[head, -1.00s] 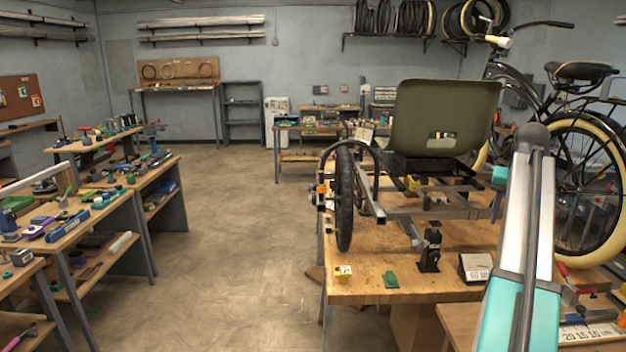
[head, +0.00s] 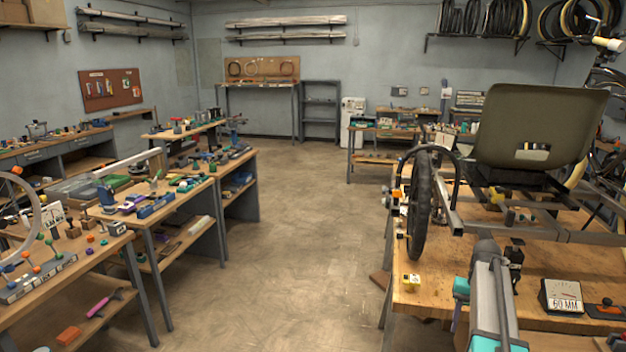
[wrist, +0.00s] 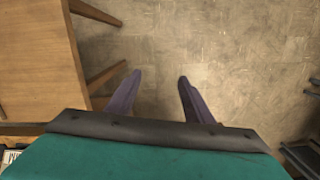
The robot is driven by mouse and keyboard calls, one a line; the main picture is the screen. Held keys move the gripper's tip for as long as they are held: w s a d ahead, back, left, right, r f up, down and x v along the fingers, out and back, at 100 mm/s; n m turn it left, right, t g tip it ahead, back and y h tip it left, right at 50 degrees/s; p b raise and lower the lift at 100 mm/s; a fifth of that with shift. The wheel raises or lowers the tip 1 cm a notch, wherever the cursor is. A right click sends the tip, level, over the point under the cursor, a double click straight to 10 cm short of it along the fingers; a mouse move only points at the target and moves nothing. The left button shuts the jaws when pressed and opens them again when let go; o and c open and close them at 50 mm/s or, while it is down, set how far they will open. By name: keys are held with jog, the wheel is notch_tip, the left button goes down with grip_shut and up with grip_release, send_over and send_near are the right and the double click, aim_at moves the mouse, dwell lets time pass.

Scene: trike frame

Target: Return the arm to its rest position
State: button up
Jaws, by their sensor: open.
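My gripper (wrist: 154,88) shows in the wrist view as two dark purple fingers set apart, with nothing between them. It is open and points down at bare concrete floor (wrist: 220,50). A wooden bench top (wrist: 35,60) lies to the left of the fingers, apart from them. In the head view my arm, grey and teal, rises at the bottom right, in front of the workbench (head: 440,285).
The trike frame with its olive seat (head: 540,125) and black wheel (head: 420,205) stands on the right workbench. A 60 MM sign (head: 562,297) is near my arm. Cluttered benches (head: 150,215) line the left. The aisle floor (head: 285,240) between is clear.

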jog(key=s+a+f+n+g, duration=0.1)
jog(key=s+a+f, duration=0.3)
jog(key=a+f, duration=0.4)
jog(key=s+a+f+n+g, duration=0.1)
jog(key=s+a+f, duration=0.3)
jog(key=a+f, duration=0.4)
jog(key=s+a+f+n+g, duration=0.15)
jog(key=s+a+f, duration=0.25)
jog(key=a+f, duration=0.45)
jog(key=s+a+f, duration=0.3)
jog(key=s+f, duration=0.1)
jog(key=s, duration=0.4)
jog(key=s+a+f+n+g, duration=0.1)
jog(key=s+a+f, duration=0.3)
jog(key=s, duration=0.4)
jog(key=s+a+f+n, duration=0.1)
jog(key=s+a+f, duration=0.2)
jog(key=s, duration=0.6)
jog(key=shift+a+f+h, duration=0.3)
jog(key=shift+f, duration=0.6)
jog(key=shift+g, duration=0.25)
